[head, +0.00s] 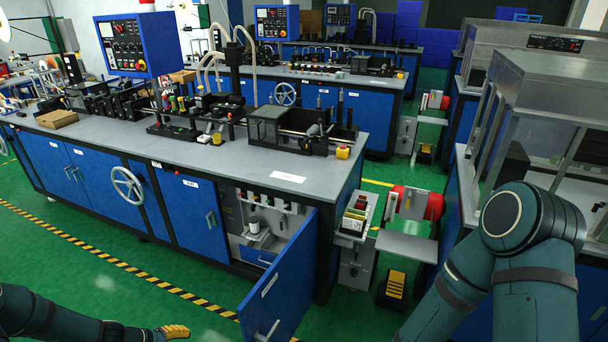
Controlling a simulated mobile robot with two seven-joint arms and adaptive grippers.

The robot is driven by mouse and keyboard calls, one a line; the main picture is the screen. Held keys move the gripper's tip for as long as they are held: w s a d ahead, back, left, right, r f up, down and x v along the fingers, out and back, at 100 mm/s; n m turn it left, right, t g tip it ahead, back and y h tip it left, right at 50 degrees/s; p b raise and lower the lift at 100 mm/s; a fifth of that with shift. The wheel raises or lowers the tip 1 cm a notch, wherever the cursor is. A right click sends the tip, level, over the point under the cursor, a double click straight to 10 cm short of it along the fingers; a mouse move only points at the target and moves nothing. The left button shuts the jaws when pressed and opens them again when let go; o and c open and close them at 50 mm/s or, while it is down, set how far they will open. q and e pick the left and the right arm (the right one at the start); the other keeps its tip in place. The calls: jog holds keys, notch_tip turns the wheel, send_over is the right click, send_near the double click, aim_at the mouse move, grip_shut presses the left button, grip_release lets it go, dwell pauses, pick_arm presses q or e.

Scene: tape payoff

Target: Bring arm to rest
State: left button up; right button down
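My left arm (60,316) comes in low at the left edge, dark teal, and reaches right just above the bottom edge. At its end is a yellow-orange tip (174,331), which seems to be part of my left gripper; the fingers are too small and cut off to tell open from shut. It appears over the green floor, left of the open cabinet door. My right arm (535,240) is bent at the lower right, with a large rounded joint at the top. Its lower links run out of the bottom of the picture, and my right gripper is out of view.
An open blue cabinet door (282,285) sticks out from the long workbench (225,152) between my arms. A red-and-grey unit (412,203) and a yellow-black pedal (395,284) stand right of the bench. A metal-framed machine (545,85) is behind my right arm. Green floor (85,285) is clear at left.

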pick_arm(q)
jog(key=s+d+r+m+g+y+b, duration=0.1)
jog(key=s+d+m, duration=0.4)
jog(key=d, duration=0.6)
jog(key=s+d+m+g+y+b, duration=0.1)
jog(key=s+d+m, duration=0.4)
jog(key=d, duration=0.7)
jog(key=shift+s+r+m+y, duration=0.3)
jog(key=shift+s+r+y, duration=0.1)
jog(key=shift+s, duration=0.1)
pick_arm(e)
jog(key=shift+s+a+f, duration=0.1)
jog(key=shift+s+f, duration=0.1)
jog(key=shift+f, duration=0.3)
jog(key=shift+s+f, duration=0.2)
jog(key=shift+f, duration=0.3)
pick_arm(q)
jog(key=shift+c, duration=0.3)
